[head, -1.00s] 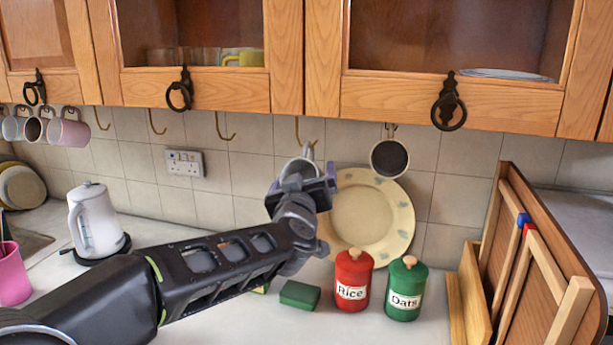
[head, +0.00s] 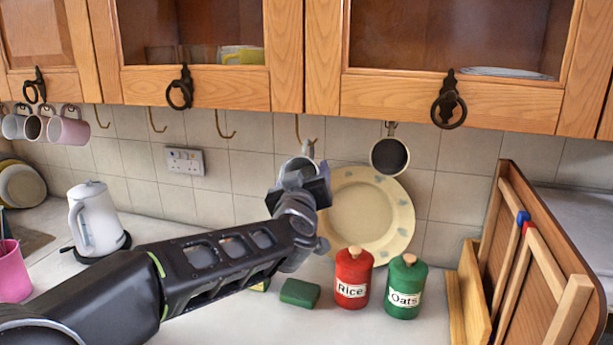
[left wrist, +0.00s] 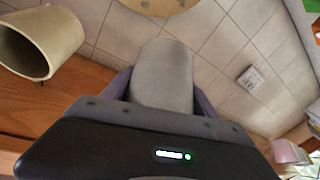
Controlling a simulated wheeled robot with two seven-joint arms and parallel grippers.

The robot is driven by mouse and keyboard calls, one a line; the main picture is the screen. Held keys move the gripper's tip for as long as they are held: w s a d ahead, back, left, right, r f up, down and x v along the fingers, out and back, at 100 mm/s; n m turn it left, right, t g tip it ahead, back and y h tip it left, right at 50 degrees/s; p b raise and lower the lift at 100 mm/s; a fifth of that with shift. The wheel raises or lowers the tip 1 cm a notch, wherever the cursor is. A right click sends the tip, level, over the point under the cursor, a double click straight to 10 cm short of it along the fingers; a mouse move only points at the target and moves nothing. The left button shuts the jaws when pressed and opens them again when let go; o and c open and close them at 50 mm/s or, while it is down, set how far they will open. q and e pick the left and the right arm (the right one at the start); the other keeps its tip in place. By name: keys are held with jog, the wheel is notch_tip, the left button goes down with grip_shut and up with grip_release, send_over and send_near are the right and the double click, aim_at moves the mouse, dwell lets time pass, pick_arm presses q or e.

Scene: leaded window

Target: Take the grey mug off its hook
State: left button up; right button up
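The grey mug (head: 299,164) hangs by the tiled wall under a brass hook (head: 298,128) below the cupboards, its handle up by the hook's tip. I cannot tell whether the handle still bears on the hook. My left gripper (head: 303,182) is at the mug from below and in front, hiding its lower part. In the left wrist view the mug (left wrist: 164,75) fills the gap between the two fingers, which press close on both sides, so the gripper looks shut on it. My right gripper is not in view.
A dark-mouthed mug (head: 389,156) hangs just right; it looks beige in the left wrist view (left wrist: 38,42). A plate (head: 365,215) leans behind. The red rice jar (head: 352,279), green oats jar (head: 404,287) and green block (head: 299,293) stand below. The hooks to the left are empty.

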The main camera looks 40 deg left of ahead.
aim_at(317, 167)
pick_arm(q)
jog(key=c, duration=1)
jog(key=shift+c, duration=0.6)
jog(key=shift+r, duration=0.2)
jog(key=shift+r, duration=0.5)
jog(key=shift+r+p, duration=0.35)
jog(key=shift+r, duration=0.15)
jog(key=shift+w+d+f, duration=0.1)
jog(key=shift+w+d, duration=0.1)
jog(key=shift+d, duration=0.45)
jog(key=shift+w+d+f, duration=0.1)
jog(key=shift+w+d, duration=0.1)
jog(key=shift+d, duration=0.4)
jog(key=d+f+b, duration=0.3)
jog(key=f+b, duration=0.2)
jog(key=f, duration=0.3)
jog(key=v, duration=1.5)
jog(key=shift+d+f, duration=0.2)
jog(key=shift+f, duration=0.25)
jog(key=shift+f, duration=0.1)
